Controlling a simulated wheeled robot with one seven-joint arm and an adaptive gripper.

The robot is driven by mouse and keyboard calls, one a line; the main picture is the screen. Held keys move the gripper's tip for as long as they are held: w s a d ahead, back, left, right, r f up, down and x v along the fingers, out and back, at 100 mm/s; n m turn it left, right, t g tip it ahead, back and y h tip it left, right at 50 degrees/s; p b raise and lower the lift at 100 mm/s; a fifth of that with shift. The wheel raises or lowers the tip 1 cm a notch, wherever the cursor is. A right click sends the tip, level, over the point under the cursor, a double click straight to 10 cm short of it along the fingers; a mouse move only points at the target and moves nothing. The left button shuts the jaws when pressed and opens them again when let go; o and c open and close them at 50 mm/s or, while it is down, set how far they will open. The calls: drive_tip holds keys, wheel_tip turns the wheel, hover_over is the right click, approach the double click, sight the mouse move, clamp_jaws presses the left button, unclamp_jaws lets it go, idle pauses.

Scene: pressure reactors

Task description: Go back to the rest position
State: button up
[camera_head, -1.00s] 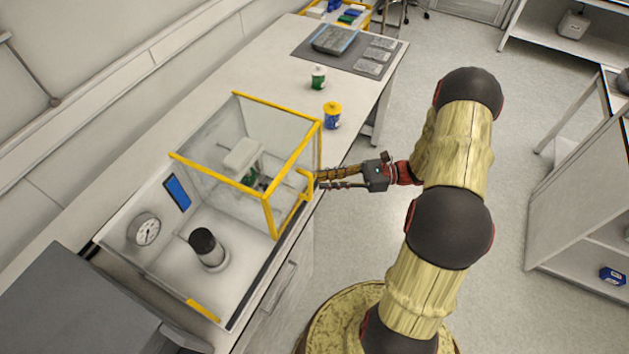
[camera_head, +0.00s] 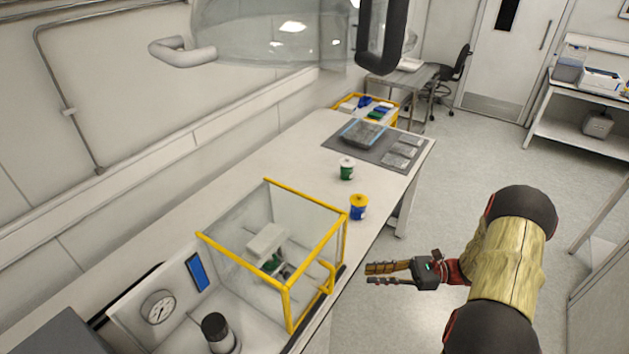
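My gripper (camera_head: 368,275) is at the right of the yellow-framed clear enclosure (camera_head: 340,240), in the air past the bench's front edge. Its two fingers point left and are apart, with nothing between them. It does not touch the enclosure. Inside the enclosure stands a white device (camera_head: 267,241) with a dark green item (camera_head: 273,265) under it, partly hidden by the clear walls. My arm comes up from the lower right corner.
The bench (camera_head: 290,160) carries a white-and-green jar (camera_head: 347,169), a blue jar with a yellow lid (camera_head: 358,207), and a grey mat (camera_head: 340,157) with a tray. A gauge (camera_head: 158,307) and a black-topped cylinder (camera_head: 216,330) stand front left. The floor (camera_head: 440,200) to the right is clear.

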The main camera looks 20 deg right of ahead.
drive_tip(key=s+a+f+n+g+h, duration=0.2)
drive_tip(key=s+f, duration=0.2)
drive_tip(key=f, duration=0.2)
drive_tip(key=s+a+r+n+g+h, duration=0.2)
drive_tip(key=s+r+n+g+h, duration=0.1)
drive_tip(key=s+n+g+h, duration=0.25)
drive_tip(key=s+a+r+n+t+h+b, duration=0.2)
drive_tip(key=a+r+n, duration=0.4)
drive_tip(key=r, duration=0.5)
drive_tip(key=s+a+r+n+t+h+b, duration=0.1)
drive_tip(key=a+r+n+t+h, duration=0.4)
drive_tip(key=r, duration=0.7)
drive_tip(key=s+a+n+h, duration=0.1)
drive_tip(key=a+n+h, duration=0.1)
drive_tip(key=n, duration=0.1)
drive_tip(key=shift+s+a+n+b, duration=0.15)
drive_tip(key=shift+s+n+b, duration=0.1)
drive_tip(key=shift+n+b, duration=0.15)
